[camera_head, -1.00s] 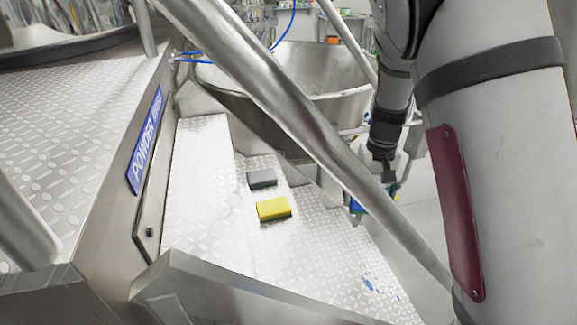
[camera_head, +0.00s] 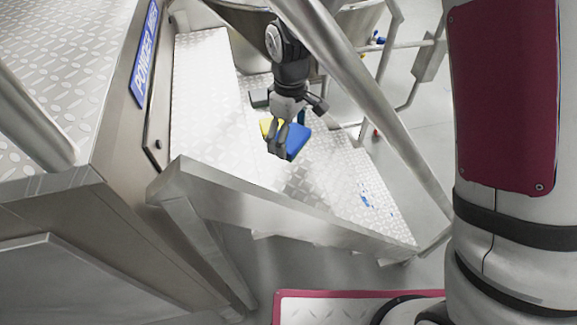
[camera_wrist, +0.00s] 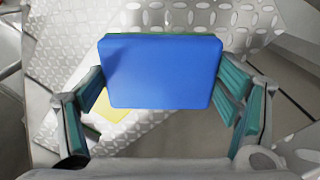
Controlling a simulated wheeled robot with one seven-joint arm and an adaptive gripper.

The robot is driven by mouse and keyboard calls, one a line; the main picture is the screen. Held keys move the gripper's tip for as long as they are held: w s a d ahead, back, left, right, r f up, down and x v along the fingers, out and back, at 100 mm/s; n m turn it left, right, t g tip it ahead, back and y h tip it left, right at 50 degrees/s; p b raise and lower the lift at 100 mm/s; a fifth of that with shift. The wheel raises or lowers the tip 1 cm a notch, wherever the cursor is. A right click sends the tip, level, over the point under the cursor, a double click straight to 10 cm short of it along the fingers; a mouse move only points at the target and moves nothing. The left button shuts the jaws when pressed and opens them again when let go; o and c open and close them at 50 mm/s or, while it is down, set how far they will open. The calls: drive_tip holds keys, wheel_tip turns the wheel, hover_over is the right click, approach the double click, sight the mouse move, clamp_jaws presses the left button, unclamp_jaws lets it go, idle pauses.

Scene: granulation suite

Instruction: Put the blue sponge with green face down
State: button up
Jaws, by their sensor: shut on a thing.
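My gripper (camera_head: 283,138) is shut on the blue sponge (camera_head: 296,141) and holds it over the diamond-plate steps. In the wrist view the blue sponge (camera_wrist: 163,72) sits between the two fingers (camera_wrist: 162,108), its broad blue face toward the camera. A thin green edge shows along its top there, so the green face is on the side away from the camera. Whether the sponge touches the step below cannot be told.
Metal handrails (camera_head: 350,85) cross in front. Blue marks (camera_head: 365,200) lie on the lower step (camera_head: 335,190), which is otherwise clear.

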sight(288, 168)
wheel_tip(288, 168, down, 10)
drive_tip(key=shift+a+r, duration=0.1)
drive_tip(key=shift+a, duration=0.05)
idle(0.4)
drive_tip(key=shift+f, duration=0.25)
drive_tip(key=o, duration=1)
drive_tip(key=shift+c, duration=0.2)
drive_tip(key=shift+r, duration=0.15)
wheel_tip(288, 168, up, 12)
drive_tip(key=shift+r, duration=0.1)
